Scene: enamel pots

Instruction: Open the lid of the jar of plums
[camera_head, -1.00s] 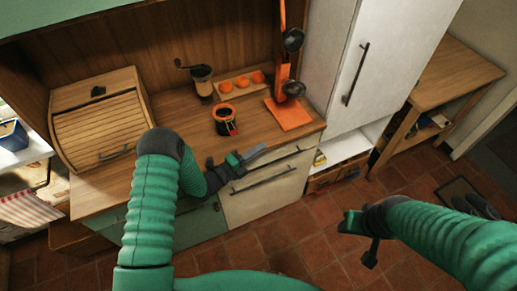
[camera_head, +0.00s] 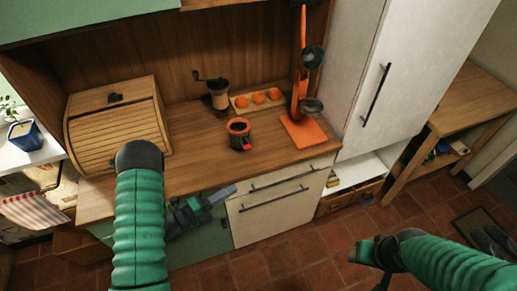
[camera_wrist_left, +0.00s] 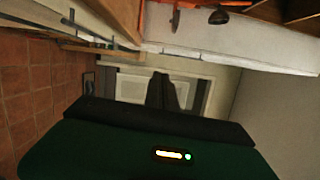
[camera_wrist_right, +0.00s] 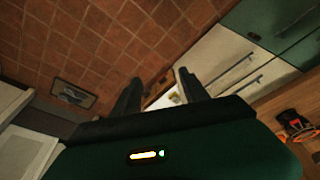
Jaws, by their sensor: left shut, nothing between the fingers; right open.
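A small dark jar with an orange rim (camera_head: 240,134) stands upright on the wooden counter, and I take it for the jar of plums. At this size I cannot tell whether its lid is raised. My left gripper (camera_head: 226,193) is shut and empty, below and to the left of the jar, in front of the cabinet front. Its fingers show pressed together in the left wrist view (camera_wrist_left: 162,92). My right gripper (camera_head: 370,266) is open and empty, low over the tiled floor, far from the jar. Its parted fingers show in the right wrist view (camera_wrist_right: 157,88).
A bread box (camera_head: 115,135) stands at the counter's left. A grinder (camera_head: 218,97), a tray of orange round things (camera_head: 258,98) and an orange stand with dark bowls (camera_head: 303,130) are behind or right of the jar. A tall white cupboard (camera_head: 400,80) bounds the right.

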